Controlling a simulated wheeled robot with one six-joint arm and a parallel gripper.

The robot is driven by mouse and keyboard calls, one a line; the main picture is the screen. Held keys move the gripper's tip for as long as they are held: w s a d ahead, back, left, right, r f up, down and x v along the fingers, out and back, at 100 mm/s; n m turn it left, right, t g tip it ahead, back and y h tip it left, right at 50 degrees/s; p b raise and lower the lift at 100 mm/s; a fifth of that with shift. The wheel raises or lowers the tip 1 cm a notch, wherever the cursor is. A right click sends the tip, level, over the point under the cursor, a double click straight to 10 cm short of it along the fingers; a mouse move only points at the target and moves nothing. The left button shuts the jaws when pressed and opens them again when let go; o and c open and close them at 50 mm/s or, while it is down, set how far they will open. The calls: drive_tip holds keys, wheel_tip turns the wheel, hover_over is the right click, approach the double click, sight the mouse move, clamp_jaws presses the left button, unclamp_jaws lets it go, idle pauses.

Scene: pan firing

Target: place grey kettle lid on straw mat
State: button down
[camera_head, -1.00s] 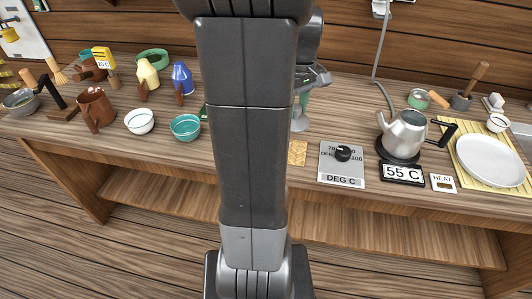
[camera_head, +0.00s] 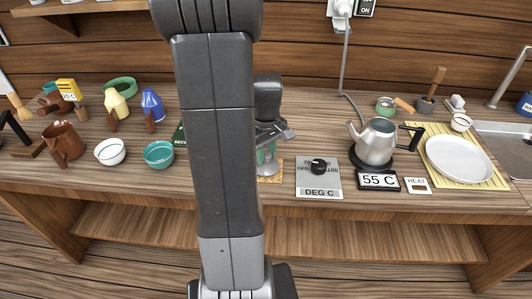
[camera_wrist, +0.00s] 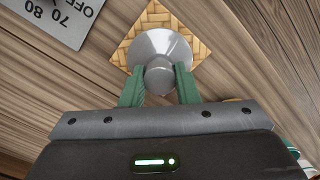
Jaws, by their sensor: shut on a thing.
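The grey kettle lid (camera_wrist: 152,45) is a round, shiny disc with a knob, seen from above in the wrist view. My gripper (camera_wrist: 160,86) is shut on the lid's knob with its green fingers. The lid is over the small woven straw mat (camera_wrist: 125,30) and hides its middle. In the head view my gripper (camera_head: 267,152) and the lid (camera_head: 268,169) are at the mat (camera_head: 277,177), partly behind my arm. The lid is very low over the mat or touching it; I cannot tell which.
A temperature dial panel (camera_head: 319,188) lies just right of the straw mat. The grey kettle (camera_head: 374,143) stands on its heating base farther right, near a white plate (camera_head: 459,159) on a yellow mat. Bowls, including a teal one (camera_head: 159,154), stand to the left.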

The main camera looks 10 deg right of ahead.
sight(266, 153)
drive_tip(key=shift+f, duration=0.2)
drive_tip(key=c, duration=1.1)
unclamp_jaws()
drive_tip(key=shift+r, duration=0.15)
wheel_tip(266, 153, up, 12)
